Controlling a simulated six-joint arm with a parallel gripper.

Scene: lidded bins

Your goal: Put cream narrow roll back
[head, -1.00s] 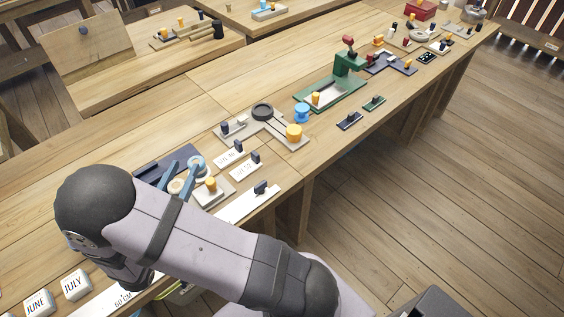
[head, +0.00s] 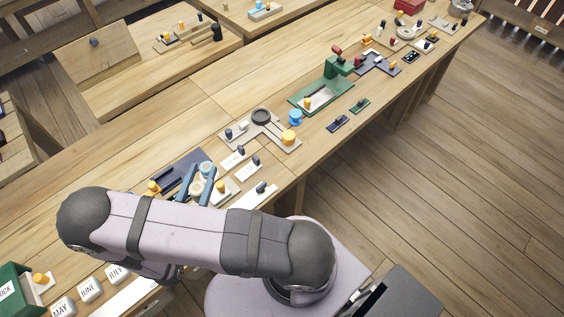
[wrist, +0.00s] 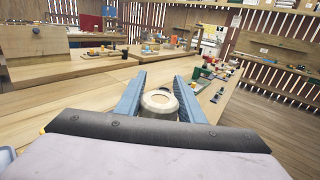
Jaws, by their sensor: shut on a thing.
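The cream narrow roll (head: 196,187) is a small pale ring held between my gripper's two blue fingers (head: 197,180). A second pale round thing (head: 206,168) shows just beyond the held roll in the head view. A dark tray (head: 178,168) lies beside the fingers, partly hidden by them. How far the roll is above the bench is unclear.
White label cards (head: 248,171) and a plate with an orange knob (head: 221,187) lie right of my gripper. A grey fixture (head: 262,130) with a dark ring stands farther along. Month blocks (head: 90,289) are at lower left. The back strip of bench is mostly clear.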

